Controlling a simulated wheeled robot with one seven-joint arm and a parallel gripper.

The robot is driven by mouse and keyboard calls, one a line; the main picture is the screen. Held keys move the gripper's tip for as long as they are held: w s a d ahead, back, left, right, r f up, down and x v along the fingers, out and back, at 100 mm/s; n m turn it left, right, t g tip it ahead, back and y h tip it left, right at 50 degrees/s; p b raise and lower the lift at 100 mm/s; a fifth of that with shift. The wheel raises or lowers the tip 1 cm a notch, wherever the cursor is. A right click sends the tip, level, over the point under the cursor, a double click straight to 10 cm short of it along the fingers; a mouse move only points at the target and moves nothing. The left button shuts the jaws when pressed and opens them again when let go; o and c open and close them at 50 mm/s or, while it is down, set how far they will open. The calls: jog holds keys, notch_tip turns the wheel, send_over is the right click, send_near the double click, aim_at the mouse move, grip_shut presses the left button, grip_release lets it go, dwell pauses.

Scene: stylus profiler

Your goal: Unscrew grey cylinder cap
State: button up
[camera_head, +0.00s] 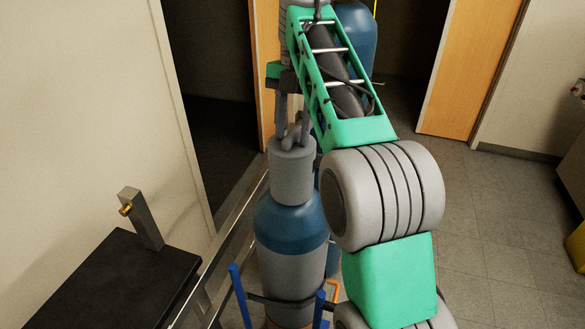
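The grey cylinder cap (292,178) sits upright on top of a gas cylinder (290,232) with a blue shoulder and a grey lower body, in the middle of the head view. My gripper (292,132) comes down from above, its grey fingers at the top of the cap. The fingertips overlap the cap's upper edge in the picture. I cannot tell whether they touch it or how far apart they are. My green and grey arm covers the area right of the cap and part of the cylinder's right side.
The cylinder stands in a frame with blue posts (240,295) and a dark band. Another blue cylinder (358,40) stands behind my arm. At lower left, a black table (110,280) bears a metal block with a brass fitting (126,209). Open floor (500,240) lies to the right.

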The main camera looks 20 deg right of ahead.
jog(key=shift+f, duration=0.15)
jog(key=shift+c, duration=0.4)
jog(key=p+v, duration=0.5)
jog(key=s+a+p+v, duration=0.1)
jog(key=p+v, duration=0.1)
jog(key=shift+r, duration=0.35)
jog(key=shift+f, duration=0.1)
jog(key=shift+c, duration=0.5)
